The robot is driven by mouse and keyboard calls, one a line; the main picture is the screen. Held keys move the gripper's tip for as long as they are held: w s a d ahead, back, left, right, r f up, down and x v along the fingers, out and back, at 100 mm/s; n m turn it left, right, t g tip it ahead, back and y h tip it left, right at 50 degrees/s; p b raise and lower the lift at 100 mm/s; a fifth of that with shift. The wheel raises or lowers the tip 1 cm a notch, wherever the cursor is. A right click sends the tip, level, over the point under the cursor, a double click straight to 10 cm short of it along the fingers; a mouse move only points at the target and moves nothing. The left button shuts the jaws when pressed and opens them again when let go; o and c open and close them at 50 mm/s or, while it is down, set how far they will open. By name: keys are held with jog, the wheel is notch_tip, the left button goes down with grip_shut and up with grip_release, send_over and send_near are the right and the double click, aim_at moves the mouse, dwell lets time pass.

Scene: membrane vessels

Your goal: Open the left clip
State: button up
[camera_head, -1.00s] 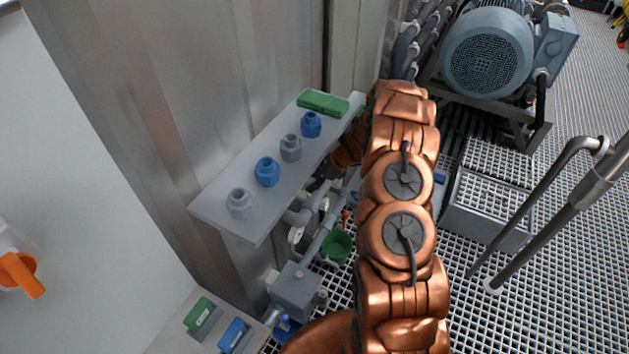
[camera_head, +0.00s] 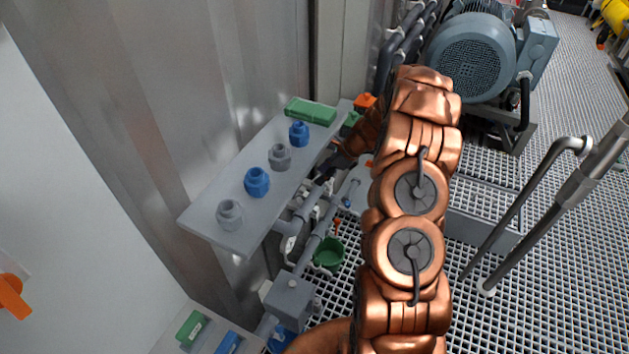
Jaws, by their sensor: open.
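My gripper (camera_head: 334,163) is the dark end of my copper arm, beside the right edge of the grey shelf (camera_head: 258,222) and over the grey pipes. It is small, dark and partly hidden by the shelf and my wrist. It is open, and I see nothing held in it. I cannot make out the left clip for certain; it may be hidden behind my arm or under the shelf edge.
The shelf carries several blue and grey fittings (camera_head: 257,181) and a green block (camera_head: 310,111). A motor (camera_head: 472,55) stands at the back and a metal handrail (camera_head: 535,210) at right. Grating floor is open at right.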

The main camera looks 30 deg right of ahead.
jog(key=shift+v, duration=0.9)
